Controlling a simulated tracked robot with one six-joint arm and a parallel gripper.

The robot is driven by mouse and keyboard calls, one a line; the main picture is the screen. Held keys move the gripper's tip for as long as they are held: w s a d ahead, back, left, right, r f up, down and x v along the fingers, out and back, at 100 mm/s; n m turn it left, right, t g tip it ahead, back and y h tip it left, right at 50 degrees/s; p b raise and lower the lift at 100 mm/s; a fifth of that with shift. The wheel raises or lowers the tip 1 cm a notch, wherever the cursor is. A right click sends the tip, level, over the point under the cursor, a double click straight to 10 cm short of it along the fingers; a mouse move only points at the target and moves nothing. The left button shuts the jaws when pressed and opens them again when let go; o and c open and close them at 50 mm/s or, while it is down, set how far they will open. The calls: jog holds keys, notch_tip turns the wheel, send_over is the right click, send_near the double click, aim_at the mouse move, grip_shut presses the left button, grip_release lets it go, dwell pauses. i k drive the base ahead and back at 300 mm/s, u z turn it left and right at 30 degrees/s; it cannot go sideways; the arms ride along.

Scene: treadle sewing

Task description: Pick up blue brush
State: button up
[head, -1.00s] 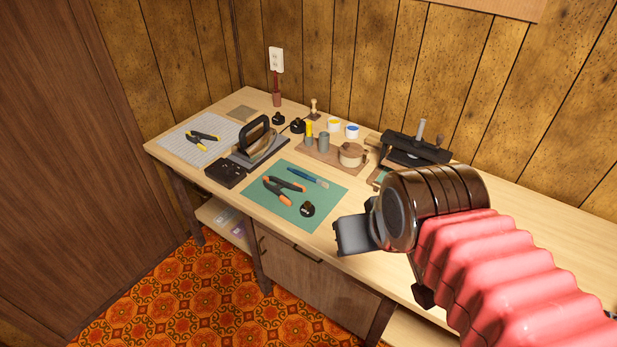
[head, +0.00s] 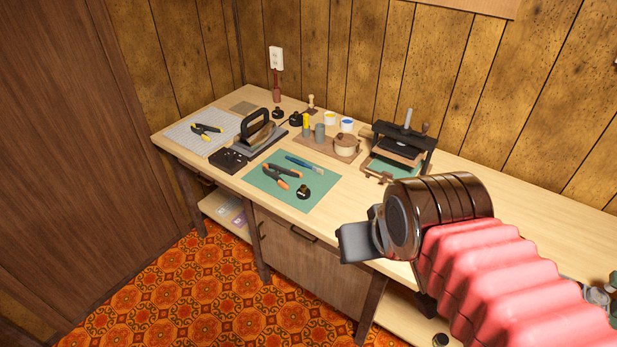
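The blue brush (head: 304,164) lies flat on the green mat (head: 262,187) on the workbench, near the mat's back edge. Its handle is blue and its lighter end points right. Orange-handled pliers (head: 283,175) lie just in front and to the left of it on the same mat. My gripper (head: 353,243) is in the right half of the head view, nearer to the camera than the mat and to the right of the brush, apart from it. Its dark fingers are seen from behind and the side, so I cannot tell whether they are open or shut.
A small black round item (head: 303,192) sits on the mat. Behind the mat are a wooden tray (head: 313,146) with pots and a black press (head: 402,148). A black-handled iron (head: 262,132) stands to the left. Bare bench lies right of the mat.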

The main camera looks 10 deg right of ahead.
aim_at(319, 171)
jog(key=k, duration=0.9)
jog(key=u, duration=0.4)
jog(key=i, duration=0.75)
jog(key=u, duration=0.6)
jog(key=i, duration=1.55)
jog(key=z, duration=0.4)
